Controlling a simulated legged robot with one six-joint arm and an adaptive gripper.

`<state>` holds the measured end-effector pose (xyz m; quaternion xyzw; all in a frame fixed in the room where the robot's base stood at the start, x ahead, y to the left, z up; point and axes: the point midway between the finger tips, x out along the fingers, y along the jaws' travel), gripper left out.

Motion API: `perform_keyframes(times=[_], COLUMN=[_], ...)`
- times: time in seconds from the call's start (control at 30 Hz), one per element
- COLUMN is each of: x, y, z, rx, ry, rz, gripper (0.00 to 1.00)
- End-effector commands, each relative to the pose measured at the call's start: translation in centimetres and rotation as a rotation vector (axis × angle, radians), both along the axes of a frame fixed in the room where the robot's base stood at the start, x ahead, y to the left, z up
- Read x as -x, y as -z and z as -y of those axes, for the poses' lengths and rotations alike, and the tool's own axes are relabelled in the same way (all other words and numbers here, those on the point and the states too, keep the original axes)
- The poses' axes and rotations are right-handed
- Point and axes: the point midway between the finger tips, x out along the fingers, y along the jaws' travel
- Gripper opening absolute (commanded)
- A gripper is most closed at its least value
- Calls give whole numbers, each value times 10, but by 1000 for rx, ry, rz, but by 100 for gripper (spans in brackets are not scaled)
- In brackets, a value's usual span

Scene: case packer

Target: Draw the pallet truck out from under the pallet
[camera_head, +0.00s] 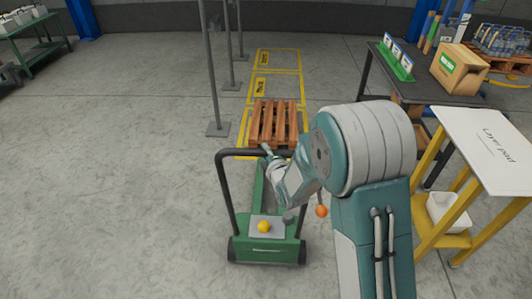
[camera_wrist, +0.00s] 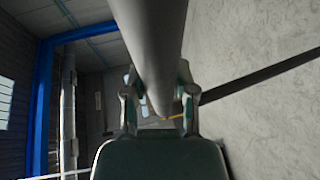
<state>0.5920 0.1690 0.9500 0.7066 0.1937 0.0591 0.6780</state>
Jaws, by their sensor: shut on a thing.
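The green pallet truck (camera_head: 268,252) stands on the floor in front of me, with a yellow knob (camera_head: 264,227) on its body. Its dark hoop handle (camera_head: 225,190) rises toward the wooden pallet (camera_head: 273,124). A green fork (camera_head: 259,185) runs toward the pallet's near edge. My arm hides part of the truck, and I cannot tell how far the forks reach under the pallet. My gripper (camera_head: 267,150) is shut on the handle's top bar. In the wrist view the bar (camera_wrist: 152,45) passes between the fingers.
Yellow-marked floor bays (camera_head: 275,85) lie beyond the pallet. Grey posts (camera_head: 212,75) stand to its left. A layer-pad table (camera_head: 490,140) and a dark bench (camera_head: 430,90) with a cardboard box (camera_head: 459,68) are on the right. An orange ball (camera_head: 321,211) shows beside my arm.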

Motion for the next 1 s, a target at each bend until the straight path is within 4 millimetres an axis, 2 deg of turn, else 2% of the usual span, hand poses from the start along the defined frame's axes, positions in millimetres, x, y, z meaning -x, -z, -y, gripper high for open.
perform_keyframes(times=[0.27,0.3,0.37,0.77,0.87,1.0], x=[0,0,0,1,9,31], y=[4,4,4,0,-2,-6], z=[1,1,1,2,5,13], rx=[3,3,3,-1,0,0], ry=[3,3,3,3,3,3], rz=[-11,-11,-11,-3,-1,-1], gripper=[0,44,71,71,71,71])
